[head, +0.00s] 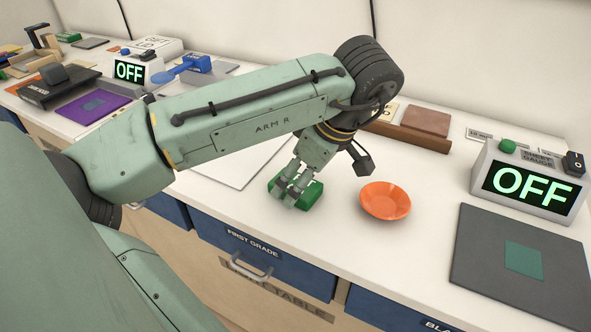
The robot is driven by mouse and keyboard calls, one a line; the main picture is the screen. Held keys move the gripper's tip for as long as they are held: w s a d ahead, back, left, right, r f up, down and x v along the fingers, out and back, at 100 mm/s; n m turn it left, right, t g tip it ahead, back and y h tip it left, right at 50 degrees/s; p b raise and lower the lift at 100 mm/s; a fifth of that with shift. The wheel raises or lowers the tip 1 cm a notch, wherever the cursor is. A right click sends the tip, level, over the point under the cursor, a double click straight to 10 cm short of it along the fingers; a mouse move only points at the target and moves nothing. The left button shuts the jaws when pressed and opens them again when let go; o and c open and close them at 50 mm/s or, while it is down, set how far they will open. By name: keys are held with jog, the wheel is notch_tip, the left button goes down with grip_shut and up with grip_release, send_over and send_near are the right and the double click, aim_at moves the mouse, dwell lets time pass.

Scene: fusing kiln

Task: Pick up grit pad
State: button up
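A green block (312,195), which looks like the grit pad, is on the white worktop near its front edge, left of an orange dish. My gripper (285,192) points down at the block, with its fingers over the block's left part. The fingers hide some of the block. I cannot tell whether they are closed on it or only around it, and the block looks to be at worktop level.
The orange dish (385,200) stands close on the right. A dark grey mat with a teal square (523,258) and an OFF display box (530,180) are further right. A white board (235,165) lies left, partly under my arm. A brown block (426,120) is behind.

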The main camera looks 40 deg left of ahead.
jog(key=shift+x, duration=0.85)
jog(key=shift+r, duration=0.1)
jog(key=shift+c, duration=0.3)
jog(key=c, duration=1)
